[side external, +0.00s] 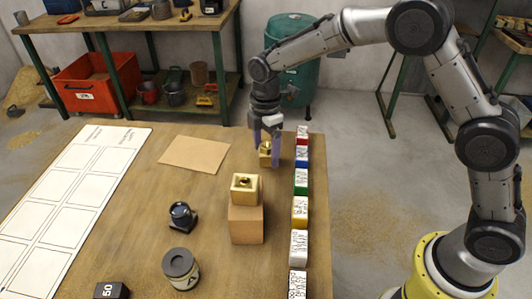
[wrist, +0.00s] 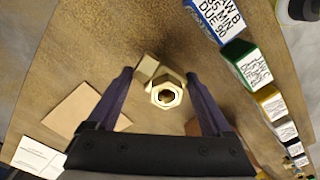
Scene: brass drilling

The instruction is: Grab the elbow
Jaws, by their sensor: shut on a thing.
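The elbow (side external: 265,147) is a brass fitting at the far right of the wooden table, behind a brass block on a brown block. In the wrist view the elbow (wrist: 150,70) shows a hexagonal end with a dark round hole and a brass arm reaching to the left. My gripper (side external: 266,154) points down with its two purple fingers on either side of the elbow. I cannot tell whether the elbow touches the table.
A brass block with a hole (side external: 245,184) sits on a brown block (side external: 246,225) close in front. A row of coloured labelled blocks (side external: 301,182) runs along the right edge. A brown sheet (side external: 195,154), a black part (side external: 181,215) and a white grid sheet (side external: 65,205) lie leftward.

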